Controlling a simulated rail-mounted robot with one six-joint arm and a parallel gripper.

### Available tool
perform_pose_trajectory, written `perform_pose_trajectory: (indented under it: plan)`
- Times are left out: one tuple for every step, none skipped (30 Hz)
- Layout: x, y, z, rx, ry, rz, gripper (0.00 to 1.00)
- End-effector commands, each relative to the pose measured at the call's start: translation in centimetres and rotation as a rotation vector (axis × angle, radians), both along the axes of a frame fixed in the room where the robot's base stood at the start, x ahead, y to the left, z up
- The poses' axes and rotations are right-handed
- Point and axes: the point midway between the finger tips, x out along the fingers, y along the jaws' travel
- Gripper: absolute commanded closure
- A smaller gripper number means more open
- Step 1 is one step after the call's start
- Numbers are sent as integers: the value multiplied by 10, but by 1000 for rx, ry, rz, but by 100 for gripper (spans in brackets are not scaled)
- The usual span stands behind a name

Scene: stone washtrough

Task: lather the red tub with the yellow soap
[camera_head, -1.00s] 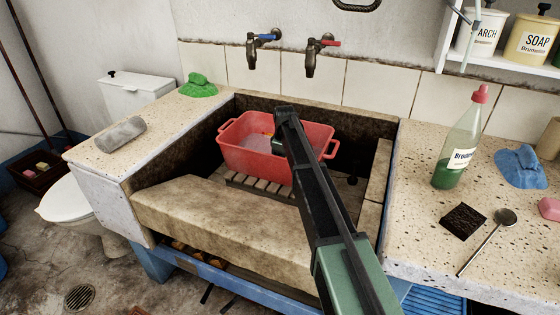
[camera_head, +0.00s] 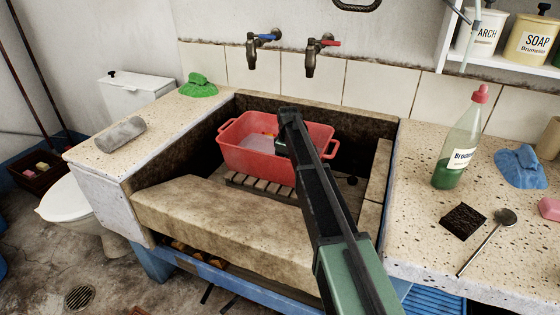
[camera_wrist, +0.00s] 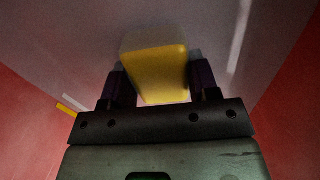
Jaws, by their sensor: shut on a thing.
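The red tub (camera_head: 262,160) stands on a slatted wooden rack in the stone trough, with greyish liquid or suds inside it. In the wrist view its red walls (camera_wrist: 290,110) rise on both sides. My gripper (camera_wrist: 160,85) is down inside the tub, shut on the yellow soap (camera_wrist: 163,75), a rounded block between the two dark fingers. The far end of the soap looks greyed, as if under the liquid. In the head view my arm hides the fingers and the soap. A small yellow-orange thing (camera_wrist: 67,106) shows at the left in the wrist view.
The stone trough (camera_head: 200,215) has high edges around the tub. Two taps (camera_head: 310,62) hang above it. The right counter holds a bottle (camera_head: 460,140), dark pad (camera_head: 463,219), metal ladle (camera_head: 490,235) and blue cloth (camera_head: 521,168). A green cloth (camera_head: 200,87) and grey roll (camera_head: 121,134) lie left.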

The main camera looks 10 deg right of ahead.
Motion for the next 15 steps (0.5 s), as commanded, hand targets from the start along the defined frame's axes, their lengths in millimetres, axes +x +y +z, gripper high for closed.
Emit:
perform_pose_trajectory:
  plan:
    - [-1, -1, 0, 0, 0, 0, 73]
    - [0, -1, 0, 0, 0, 1, 73]
    - [0, -1, 0, 0, 0, 1, 73]
    - [0, 0, 0, 0, 0, 1, 73]
    - [0, 0, 0, 0, 0, 1, 73]
    - [0, 0, 0, 0, 0, 1, 73]
    - [0, 0, 0, 0, 0, 1, 73]
    - [1, 1, 0, 0, 0, 1, 73]
    - [3, 3, 0, 0, 0, 2, 73]
    - [5, 6, 0, 0, 0, 2, 73]
    - [8, 9, 0, 0, 0, 3, 73]
    - [11, 14, 0, 0, 0, 3, 73]
    - [15, 18, 0, 0, 0, 4, 73]
    - [18, 23, 0, 0, 0, 3, 73]
    - [23, 29, 0, 0, 0, 3, 73]
